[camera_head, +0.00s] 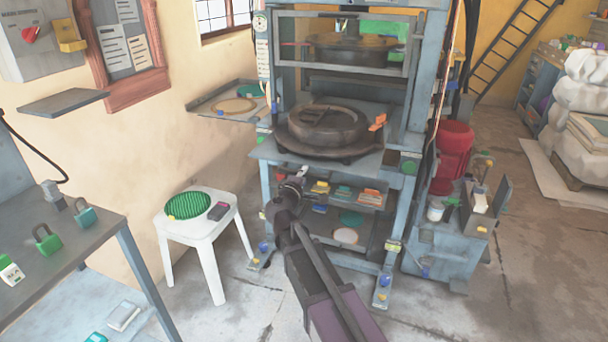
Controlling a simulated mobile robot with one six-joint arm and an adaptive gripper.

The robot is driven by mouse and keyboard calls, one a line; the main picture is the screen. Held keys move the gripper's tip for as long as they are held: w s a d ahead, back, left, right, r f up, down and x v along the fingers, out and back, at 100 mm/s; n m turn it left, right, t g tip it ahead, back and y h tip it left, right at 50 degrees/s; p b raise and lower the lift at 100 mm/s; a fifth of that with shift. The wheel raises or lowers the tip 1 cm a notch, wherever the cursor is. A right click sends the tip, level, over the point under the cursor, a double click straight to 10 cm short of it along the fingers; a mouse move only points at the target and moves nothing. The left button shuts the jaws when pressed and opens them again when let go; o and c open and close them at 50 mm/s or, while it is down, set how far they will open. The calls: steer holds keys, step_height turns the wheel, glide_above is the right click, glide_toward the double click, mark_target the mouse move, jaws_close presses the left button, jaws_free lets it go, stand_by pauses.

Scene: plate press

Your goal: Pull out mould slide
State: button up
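The plate press (421,70) is a tall blue-grey frame in the middle of the view. A dark round mould (322,126) sits on a wider dark round base, the apparent slide (340,152), on the press's bed. An orange piece (377,122) stands at the mould's right side. My gripper (291,182) is in front of the press, below the bed's front edge and seemingly apart from the mould. Its fingers are small and dark here, so I cannot tell whether they are open or shut.
A white stool (205,227) with a green pad stands left of the press. A workbench (75,257) with padlocks is at the left. A shelf (345,198) with small items is under the bed. A blue-grey cabinet (448,243) and red motor (453,150) stand right.

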steer(key=shift+o, duration=0.4)
steer(key=v, duration=1.2)
steer(key=shift+d, duration=0.1)
